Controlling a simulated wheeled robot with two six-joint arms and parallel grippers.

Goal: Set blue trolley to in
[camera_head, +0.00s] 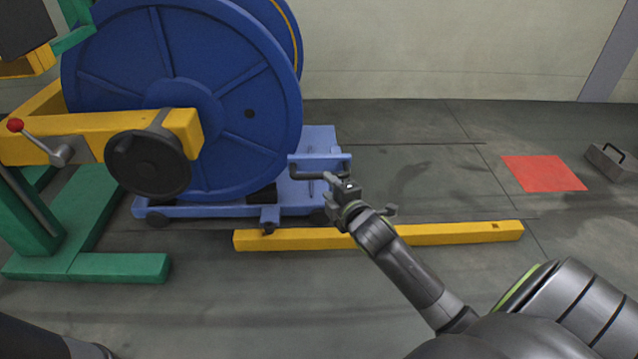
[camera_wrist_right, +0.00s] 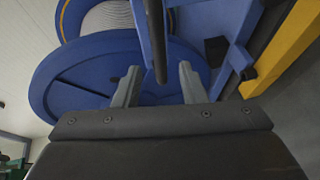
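The blue trolley (camera_head: 318,138) stands on the floor with the large blue reel (camera_head: 230,90) over it. Its handle (camera_head: 305,157) sticks up at the trolley's right end. My right gripper (camera_head: 332,184) is at this handle. In the right wrist view my right gripper (camera_wrist_right: 160,86) has its two fingers apart, with the dark handle bar (camera_wrist_right: 159,60) showing between them and gaps on both sides. It is open and not clamped on the bar. My left gripper is not in view.
A yellow floor beam (camera_head: 450,233) runs along the floor beneath my right forearm. A green stand (camera_head: 110,267), a yellow arm with a black handwheel (camera_head: 148,163) and a red-knobbed lever (camera_head: 15,125) are at left. A red floor patch (camera_head: 543,173) and grey block (camera_head: 612,160) are at right.

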